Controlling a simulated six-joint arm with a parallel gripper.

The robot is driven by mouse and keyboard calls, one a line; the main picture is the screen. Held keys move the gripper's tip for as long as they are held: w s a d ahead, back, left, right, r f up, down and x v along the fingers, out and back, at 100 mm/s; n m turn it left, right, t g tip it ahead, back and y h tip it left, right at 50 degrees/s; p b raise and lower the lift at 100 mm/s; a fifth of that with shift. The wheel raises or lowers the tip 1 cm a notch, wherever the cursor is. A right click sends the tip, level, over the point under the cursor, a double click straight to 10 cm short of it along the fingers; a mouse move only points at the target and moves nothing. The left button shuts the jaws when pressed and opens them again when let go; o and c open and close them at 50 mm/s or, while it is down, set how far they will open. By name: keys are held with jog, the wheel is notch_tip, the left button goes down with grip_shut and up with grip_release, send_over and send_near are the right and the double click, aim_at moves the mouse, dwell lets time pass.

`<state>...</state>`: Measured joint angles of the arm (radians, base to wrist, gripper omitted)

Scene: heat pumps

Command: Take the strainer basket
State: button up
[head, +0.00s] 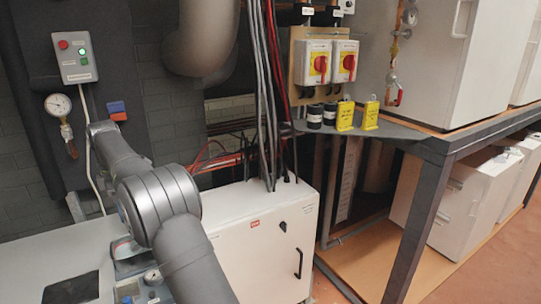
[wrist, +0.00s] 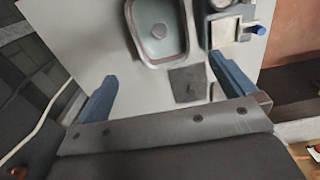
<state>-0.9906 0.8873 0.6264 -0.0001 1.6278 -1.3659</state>
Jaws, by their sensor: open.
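I cannot pick out the strainer basket for certain. In the wrist view, a rounded, light-rimmed rectangular tray-like piece (wrist: 157,32) with a grey-green inside lies on the pale bench top, beyond my fingers. Whether it is the basket or holds it, I cannot tell. My gripper (wrist: 162,68) is open, its two blue fingers wide apart with nothing between them but bare bench top and a small dark grey plate (wrist: 187,84) toward the right finger. In the head view my arm hides part of the bench, and the gripper's fingers do not show clearly.
Small fittings with a blue knob (wrist: 258,29) stand right of the tray-like piece. A white cabinet (head: 255,250) with cables stands right of my arm. A pressure gauge (head: 58,106) and a switch box (head: 75,57) are on the left wall. A white cable hangs there.

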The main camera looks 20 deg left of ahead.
jog(key=c, duration=1)
jog(key=shift+o, duration=0.2)
jog(key=f+m+y, duration=0.1)
jog(key=f+m, duration=0.2)
jog(key=f, duration=0.1)
jog(key=f+m+y, duration=0.1)
jog(key=f+m, duration=0.2)
jog(key=f, duration=0.2)
jog(key=d+f+m+y, duration=0.1)
jog(key=f+m, duration=0.2)
jog(key=f, duration=0.1)
jog(key=shift+w+d+f, duration=0.1)
jog(key=shift+w+f, duration=0.1)
jog(key=shift+s+x, duration=0.15)
jog(key=shift+x, duration=1.2)
jog(key=shift+s+x, duration=0.1)
jog(key=shift+x, duration=1.25)
